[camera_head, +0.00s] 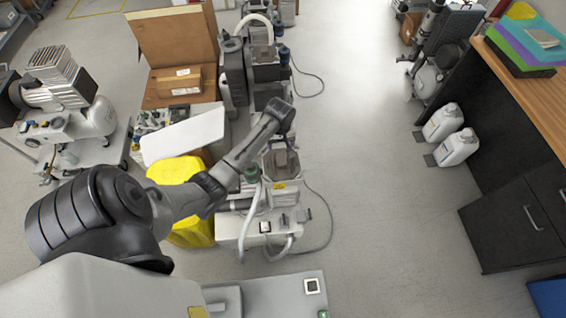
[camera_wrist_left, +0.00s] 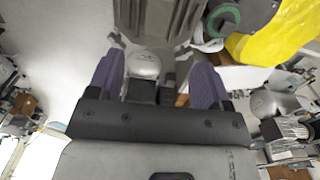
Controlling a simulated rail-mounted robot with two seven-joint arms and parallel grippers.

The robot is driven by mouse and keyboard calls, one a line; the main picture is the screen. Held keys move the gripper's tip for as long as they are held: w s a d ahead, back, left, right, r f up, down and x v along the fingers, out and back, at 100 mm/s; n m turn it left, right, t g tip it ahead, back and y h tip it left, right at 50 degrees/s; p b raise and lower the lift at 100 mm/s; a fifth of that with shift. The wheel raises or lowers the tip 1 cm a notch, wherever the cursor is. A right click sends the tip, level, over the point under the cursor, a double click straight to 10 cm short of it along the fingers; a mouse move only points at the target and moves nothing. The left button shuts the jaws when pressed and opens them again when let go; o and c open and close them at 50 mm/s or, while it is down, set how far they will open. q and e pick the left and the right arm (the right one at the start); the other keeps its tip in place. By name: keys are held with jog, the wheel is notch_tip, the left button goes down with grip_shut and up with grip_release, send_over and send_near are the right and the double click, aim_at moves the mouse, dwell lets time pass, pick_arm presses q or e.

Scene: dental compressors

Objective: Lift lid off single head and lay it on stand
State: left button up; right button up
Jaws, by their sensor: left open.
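My left gripper (camera_head: 284,122) hangs over the row of compressors in the head view, just beyond a compressor with a grey boxy head (camera_head: 281,162). In the left wrist view, the purple fingers of the left gripper (camera_wrist_left: 155,72) are spread apart with nothing held. A grey ribbed block (camera_wrist_left: 165,14), seemingly the compressor head, lies past the fingertips. A silver dome (camera_wrist_left: 143,63) shows between the fingers, farther down. I cannot clearly tell the lid from the head. A pale flat panel (camera_head: 184,135), possibly the stand, is left of the arm. My right gripper is not in view.
A yellow container (camera_head: 181,172) stands below the panel. More compressors (camera_head: 250,65) and hoses stand behind. A cart with a compressor (camera_head: 75,125) is at left, beside cardboard boxes (camera_head: 172,40). White bottles (camera_head: 458,147) stand by the right bench (camera_head: 545,90). The floor between is clear.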

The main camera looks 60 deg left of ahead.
pick_arm(q)
jog(key=b, duration=0.1)
send_over(281, 159)
jog(key=f, duration=0.6)
jog(key=shift+s+d, duration=0.15)
jog(key=shift+d, duration=0.05)
jog(key=shift+f, duration=0.7)
jog(key=f, duration=0.2)
jog(key=f+b, duration=0.1)
jog(key=f, duration=0.1)
jog(key=shift+w+a+f+b, duration=0.15)
jog(key=shift+w+f+b, duration=0.05)
jog(key=shift+f+b, duration=0.1)
jog(key=shift+f, duration=0.3)
jog(key=shift+c, duration=0.3)
grip_shut()
